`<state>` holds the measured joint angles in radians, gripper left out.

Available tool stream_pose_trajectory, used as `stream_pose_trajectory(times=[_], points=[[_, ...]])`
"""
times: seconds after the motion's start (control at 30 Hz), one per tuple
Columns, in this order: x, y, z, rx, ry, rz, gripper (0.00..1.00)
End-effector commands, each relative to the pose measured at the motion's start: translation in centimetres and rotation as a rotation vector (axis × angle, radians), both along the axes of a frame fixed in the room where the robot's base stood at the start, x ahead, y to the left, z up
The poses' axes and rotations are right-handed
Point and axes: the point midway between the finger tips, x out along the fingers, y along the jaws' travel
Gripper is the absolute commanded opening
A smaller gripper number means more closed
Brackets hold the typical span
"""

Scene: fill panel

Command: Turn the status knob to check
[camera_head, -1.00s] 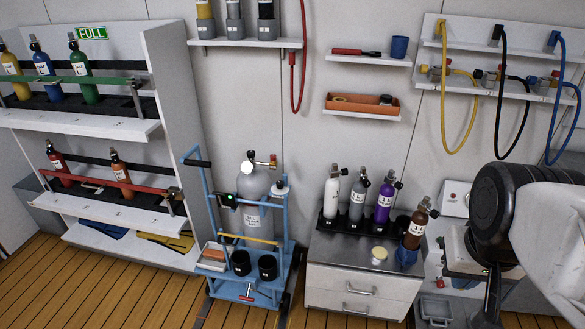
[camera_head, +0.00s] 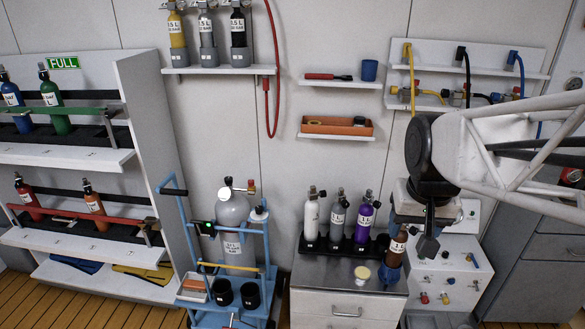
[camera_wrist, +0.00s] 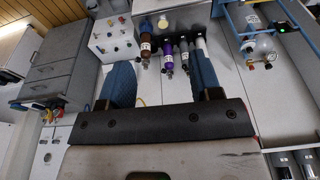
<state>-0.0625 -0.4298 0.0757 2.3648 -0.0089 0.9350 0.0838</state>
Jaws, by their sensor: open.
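A white box-shaped panel (camera_head: 450,275) with several coloured knobs stands at the lower right, right of the drawer cabinet. It also shows in the wrist view (camera_wrist: 113,38), upper left. The knobs are too small to read, and I cannot tell whether one is the status knob. My gripper (camera_head: 428,245) hangs in front of the panel and partly hides its left side. In the wrist view the two blue fingers of my gripper (camera_wrist: 160,60) are spread wide with nothing held between them. A white wall panel with red parts (camera_wrist: 47,145) shows at the left of the wrist view.
A brown cylinder (camera_head: 394,258) stands close below my gripper on the cabinet (camera_head: 345,300). White, grey and purple cylinders stand in a rack beside it. A blue cart (camera_head: 265,255) with a large grey cylinder is left. Shelves and hoses (camera_head: 465,75) are on the wall above.

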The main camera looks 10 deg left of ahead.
Motion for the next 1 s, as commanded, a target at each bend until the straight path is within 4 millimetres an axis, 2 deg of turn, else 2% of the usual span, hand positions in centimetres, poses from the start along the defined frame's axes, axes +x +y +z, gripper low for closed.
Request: stream_pose_trajectory(times=[0.03, 0.5, 1.0], points=[[1.3, 0.4, 0.1, 0.001, 0.005, 0.002, 0.58], [11.8, 4.6, 0.3, 0.010, 0.039, 0.006, 0.58], [22.7, 10.6, -2.1, 0.014, 0.075, 0.010, 0.58]])
